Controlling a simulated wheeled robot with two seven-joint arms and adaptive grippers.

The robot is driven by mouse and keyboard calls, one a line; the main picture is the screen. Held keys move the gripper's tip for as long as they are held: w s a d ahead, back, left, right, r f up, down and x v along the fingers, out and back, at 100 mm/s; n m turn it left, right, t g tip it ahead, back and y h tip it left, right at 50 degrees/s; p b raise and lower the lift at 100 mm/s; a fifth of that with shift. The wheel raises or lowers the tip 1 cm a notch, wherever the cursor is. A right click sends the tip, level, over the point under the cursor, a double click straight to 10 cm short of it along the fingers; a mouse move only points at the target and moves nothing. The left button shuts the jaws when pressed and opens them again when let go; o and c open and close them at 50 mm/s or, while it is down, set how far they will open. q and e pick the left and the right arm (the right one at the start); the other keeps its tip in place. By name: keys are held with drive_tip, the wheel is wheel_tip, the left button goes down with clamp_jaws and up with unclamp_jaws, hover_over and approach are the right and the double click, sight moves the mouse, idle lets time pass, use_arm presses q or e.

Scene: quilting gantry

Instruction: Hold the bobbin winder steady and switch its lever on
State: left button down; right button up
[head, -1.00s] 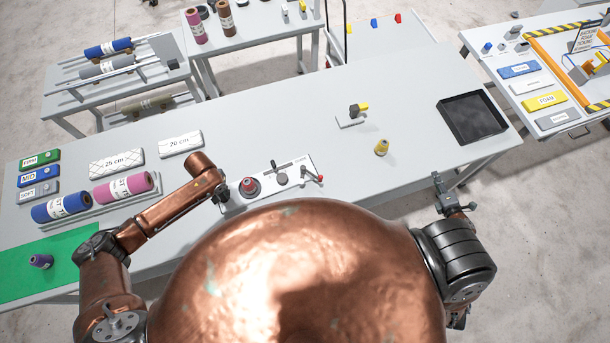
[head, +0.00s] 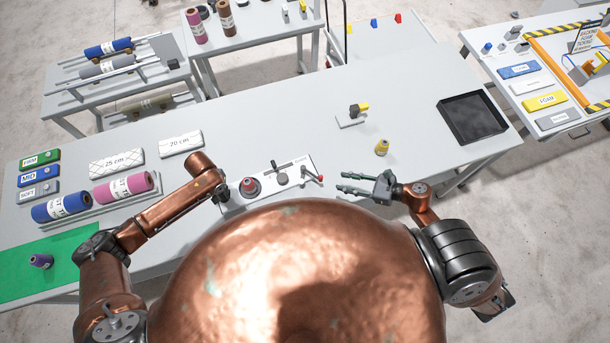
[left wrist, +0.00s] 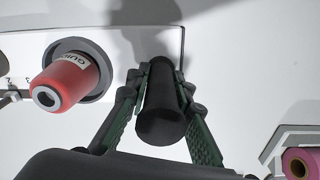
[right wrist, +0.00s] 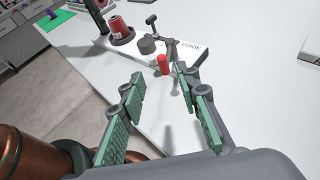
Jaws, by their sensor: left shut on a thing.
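The bobbin winder (head: 297,178) is a white base on the table, with a red thread cone (head: 250,185), a grey knob and a small red-tipped lever (head: 319,178) at its right end. My left gripper (head: 221,191) is at its left end, shut on a dark upright handle (left wrist: 160,120), seen between the fingers in the left wrist view. My right gripper (head: 345,183) is open and empty, right of the lever, fingers pointing left at it. In the right wrist view, the red lever tip (right wrist: 163,65) appears beyond the open fingers (right wrist: 160,80), apart from them.
A yellow cone (head: 382,147) stands behind my right gripper. A small grey device with a yellow part (head: 358,110) and a black tray (head: 472,118) are farther back. Blue and pink rolls (head: 122,188) lie left. The table behind the winder is mostly clear.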

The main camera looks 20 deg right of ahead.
sight(321, 177)
drive_tip(key=x, duration=1)
drive_tip(key=shift+w+a+f, duration=0.15)
drive_tip(key=shift+w+f, duration=0.05)
clamp_jaws()
idle(0.3)
